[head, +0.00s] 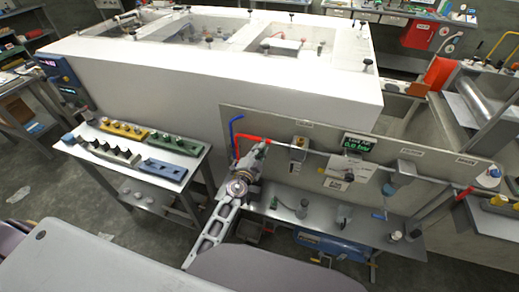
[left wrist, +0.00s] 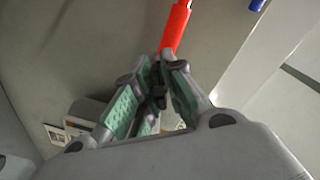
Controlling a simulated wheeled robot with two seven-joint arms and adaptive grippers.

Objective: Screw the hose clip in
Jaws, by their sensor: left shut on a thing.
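My left gripper (head: 262,150) is at the left end of the grey panel, right by a red hose-like piece (head: 249,138). In the left wrist view, the green-padded fingers of my left gripper (left wrist: 157,82) are closed around a small dark part (left wrist: 158,92), possibly the hose clip; its shape is mostly hidden. The red piece (left wrist: 175,28) runs up from just beyond the fingertips. A blue hose (head: 231,130) stands left of the red piece. My right gripper is not in view.
A grey panel (head: 290,180) with a thin pipe, a green display (head: 357,142) and labels stands behind the gripper. A large white enclosure (head: 160,75) rises behind it. A side table (head: 185,190) with yellow, green and blue holders stands left. A low shelf (head: 330,222) carries small fittings.

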